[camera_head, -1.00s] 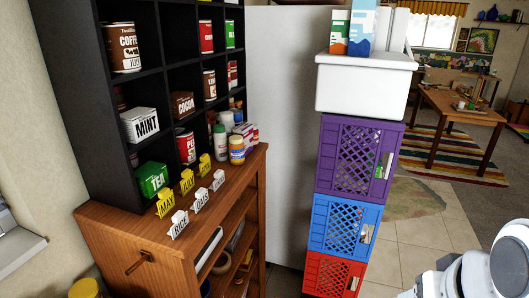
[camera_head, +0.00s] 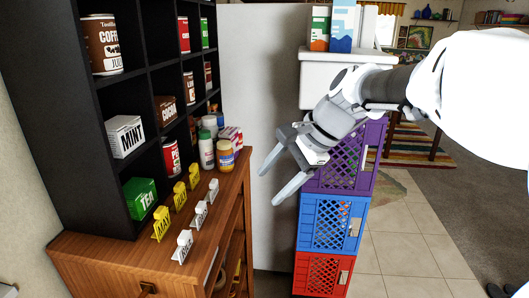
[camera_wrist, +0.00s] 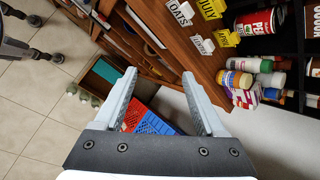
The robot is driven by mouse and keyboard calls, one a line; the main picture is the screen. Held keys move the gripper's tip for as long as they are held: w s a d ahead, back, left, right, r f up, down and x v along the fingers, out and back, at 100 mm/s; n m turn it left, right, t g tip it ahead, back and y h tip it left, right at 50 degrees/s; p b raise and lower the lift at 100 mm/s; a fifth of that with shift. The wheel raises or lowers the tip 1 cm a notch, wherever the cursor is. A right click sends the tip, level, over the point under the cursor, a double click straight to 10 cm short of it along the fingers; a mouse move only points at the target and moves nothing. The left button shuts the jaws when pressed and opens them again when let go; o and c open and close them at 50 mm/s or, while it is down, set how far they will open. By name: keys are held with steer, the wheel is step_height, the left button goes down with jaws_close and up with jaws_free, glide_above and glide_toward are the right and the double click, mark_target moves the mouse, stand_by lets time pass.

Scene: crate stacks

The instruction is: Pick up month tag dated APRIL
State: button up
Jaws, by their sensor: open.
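Three yellow month tags stand in a row on the brown cabinet top. The nearest reads MAY (camera_head: 160,224), the middle one JULY (camera_head: 180,196). The farthest yellow tag (camera_head: 194,176) has lettering too small to read surely; it also shows in the wrist view (camera_wrist: 227,38). No tag clearly reads APRIL. White tags stand in a row to their right: RICE (camera_head: 182,246), OATS (camera_head: 200,214) and a third white tag (camera_head: 213,190). My gripper (camera_head: 271,188) is open and empty, right of the cabinet and apart from the tags.
The black shelf (camera_head: 95,195) with cans and boxes rises behind the tags. Bottles and jars (camera_head: 226,155) stand beyond the farthest tags. A crate stack (camera_head: 328,222), red, blue and purple with a white bin (camera_head: 318,75) on top, stands to the right behind my arm.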

steer(key=w+a+m+g+y, duration=0.1)
steer(key=w+a+m+y, duration=0.35)
steer(key=w, duration=0.45)
steer(key=m+y+b, duration=0.1)
steer(key=m+y, duration=0.2)
steer(key=m, duration=0.1)
glide_toward(194, 165)
steer(key=shift+n+h, duration=0.25)
steer(key=p+x, duration=0.1)
steer(key=x, duration=0.4)
steer(key=p+x, duration=0.1)
steer(key=x, duration=0.4)
steer(key=shift+a+r, duration=0.1)
steer(key=shift+a, duration=0.3)
jaws_close()
